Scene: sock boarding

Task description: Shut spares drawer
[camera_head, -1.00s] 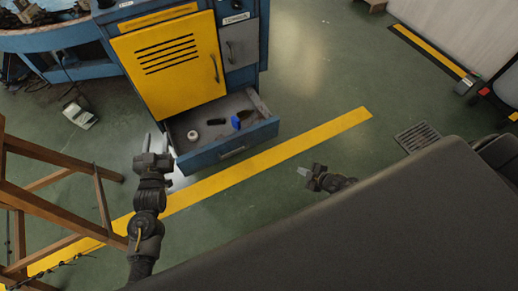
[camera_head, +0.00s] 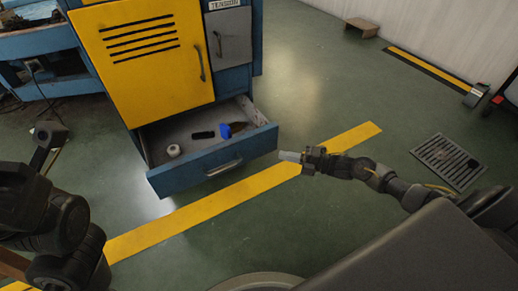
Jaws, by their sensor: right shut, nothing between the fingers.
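The spares drawer (camera_head: 190,177) is pulled out at the bottom of a blue cabinet with a yellow door (camera_head: 143,52). Its front has a bar handle (camera_head: 223,167). Inside lie a white roll (camera_head: 173,150), a dark flat item (camera_head: 203,135) and a blue item with a dark part (camera_head: 226,130). My right gripper (camera_head: 284,156) is shut and empty, just right of the drawer's right front corner, its fingers pointing left; I cannot tell if it touches. My left arm (camera_head: 50,225) fills the lower left; its fingers are not in view.
A yellow floor line (camera_head: 200,207) runs below the drawer. A floor grate (camera_head: 447,160) lies at the right. A blue bench (camera_head: 50,70) stands left of the cabinet.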

